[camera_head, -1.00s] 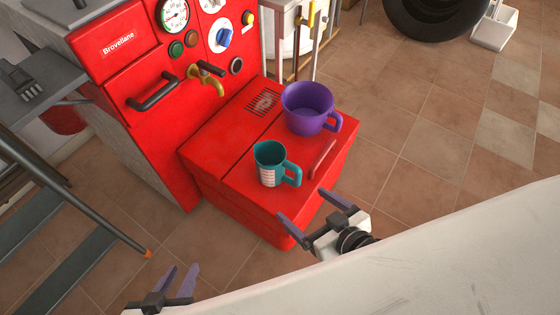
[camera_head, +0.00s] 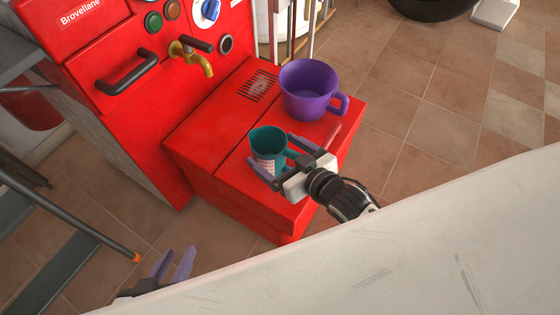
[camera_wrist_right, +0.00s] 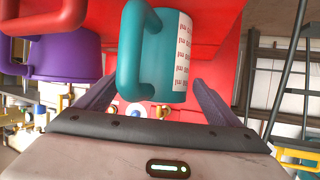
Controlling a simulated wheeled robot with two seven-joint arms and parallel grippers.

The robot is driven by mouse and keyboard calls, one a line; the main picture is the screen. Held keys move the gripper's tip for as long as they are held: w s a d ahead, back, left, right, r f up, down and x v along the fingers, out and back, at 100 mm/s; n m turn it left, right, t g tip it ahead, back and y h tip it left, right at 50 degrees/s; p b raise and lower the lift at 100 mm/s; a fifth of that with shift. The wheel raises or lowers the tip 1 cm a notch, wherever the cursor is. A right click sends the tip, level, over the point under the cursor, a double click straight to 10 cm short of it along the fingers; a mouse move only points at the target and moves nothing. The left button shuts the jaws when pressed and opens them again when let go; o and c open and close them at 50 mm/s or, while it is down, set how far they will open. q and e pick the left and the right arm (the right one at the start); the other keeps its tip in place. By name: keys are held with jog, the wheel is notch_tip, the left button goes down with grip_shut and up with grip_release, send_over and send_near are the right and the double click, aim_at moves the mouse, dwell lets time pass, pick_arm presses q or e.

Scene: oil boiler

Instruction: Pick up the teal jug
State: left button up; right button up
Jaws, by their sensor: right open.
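The teal jug (camera_head: 268,142) stands upright on the red ledge of the boiler, with a white measuring scale on its side. In the right wrist view the jug (camera_wrist_right: 165,55) appears ahead of the fingers, with its handle to the left. My right gripper (camera_head: 280,160) is open at the jug's near side, its fingers to either side of the handle region. I cannot tell whether they touch the jug. Part of the jug's handle is hidden by the gripper in the head view. My left gripper (camera_head: 172,266) is low at the left, its fingers apart and empty.
A purple pot (camera_head: 308,92) with a handle stands behind the jug on the red ledge (camera_head: 205,130). A brass tap (camera_head: 190,56) and a black handle (camera_head: 128,74) stick out of the boiler front. Metal steps stand at the left. Tiled floor is open at the right.

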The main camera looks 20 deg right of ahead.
jog(key=shift+x, duration=0.95)
jog(key=shift+s, duration=0.1)
jog(key=shift+c, duration=0.3)
jog(key=c, duration=1.1)
jog(key=shift+r, duration=0.1)
